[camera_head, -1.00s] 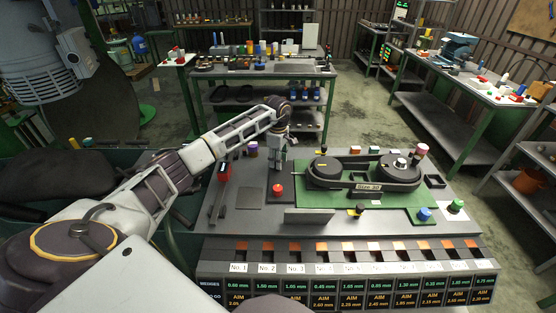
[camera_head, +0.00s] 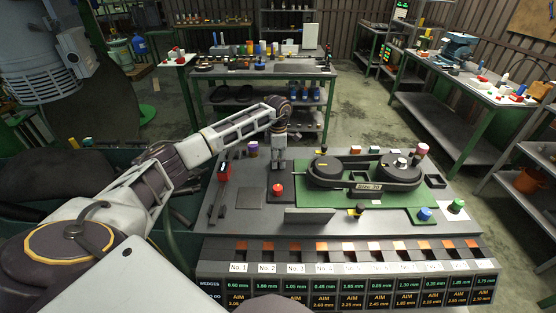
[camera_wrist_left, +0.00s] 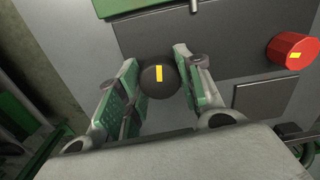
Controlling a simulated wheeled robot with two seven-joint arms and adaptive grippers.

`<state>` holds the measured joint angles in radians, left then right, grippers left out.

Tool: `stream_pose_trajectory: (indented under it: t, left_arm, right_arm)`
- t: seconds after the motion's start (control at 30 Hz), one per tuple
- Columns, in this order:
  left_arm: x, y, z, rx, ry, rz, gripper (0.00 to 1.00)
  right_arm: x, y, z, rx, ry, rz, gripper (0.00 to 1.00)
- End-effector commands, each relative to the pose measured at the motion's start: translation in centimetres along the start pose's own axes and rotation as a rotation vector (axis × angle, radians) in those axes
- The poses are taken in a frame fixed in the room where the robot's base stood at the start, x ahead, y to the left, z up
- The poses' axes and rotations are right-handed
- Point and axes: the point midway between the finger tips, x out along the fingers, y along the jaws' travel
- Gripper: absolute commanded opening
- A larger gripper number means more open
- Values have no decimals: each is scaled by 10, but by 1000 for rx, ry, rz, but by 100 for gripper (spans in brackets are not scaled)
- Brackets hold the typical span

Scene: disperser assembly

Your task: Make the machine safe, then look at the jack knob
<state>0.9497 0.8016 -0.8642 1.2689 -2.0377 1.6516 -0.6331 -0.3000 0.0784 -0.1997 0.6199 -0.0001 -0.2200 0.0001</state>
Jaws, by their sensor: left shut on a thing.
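My left gripper (camera_head: 279,168) points down over the bench top, left of the belt unit. In the left wrist view its green-padded fingers (camera_wrist_left: 158,88) are shut on a round black knob with a yellow mark (camera_wrist_left: 159,76). The gripper hides this knob in the head view. A red mushroom button (camera_head: 277,189) stands just in front of the gripper, untouched, and also shows in the left wrist view (camera_wrist_left: 292,49). I cannot tell which control is the jack knob. My right gripper is not in view.
The two-pulley belt unit (camera_head: 364,187) sits on a green plate right of the gripper. An upright grey plate (camera_head: 309,216), blue knob (camera_head: 424,214) and green button (camera_head: 457,205) are nearby. Labelled wedge slots and displays (camera_head: 345,287) line the front.

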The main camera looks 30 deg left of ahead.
Motion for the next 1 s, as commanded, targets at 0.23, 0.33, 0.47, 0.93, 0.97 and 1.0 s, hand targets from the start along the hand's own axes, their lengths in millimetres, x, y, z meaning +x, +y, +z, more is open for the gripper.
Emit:
stream_pose_trajectory:
  t: [0.23,0.33,0.47,0.93,0.97,1.0]
  left_arm:
    - [-1,0,0,-183,-1,1,12]
    - [-1,0,0,-258,-1,2,12]
    - [-1,1,0,-356,-2,3,12]
    - [-2,0,0,-715,-2,2,12]
    - [-1,0,0,-739,-2,2,12]
    - [-1,0,0,-769,-2,2,12]
  right_arm:
    - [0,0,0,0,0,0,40]
    - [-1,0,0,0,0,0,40]
    - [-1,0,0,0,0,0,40]
    - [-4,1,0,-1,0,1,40]
    - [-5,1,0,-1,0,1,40]
    - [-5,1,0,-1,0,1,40]
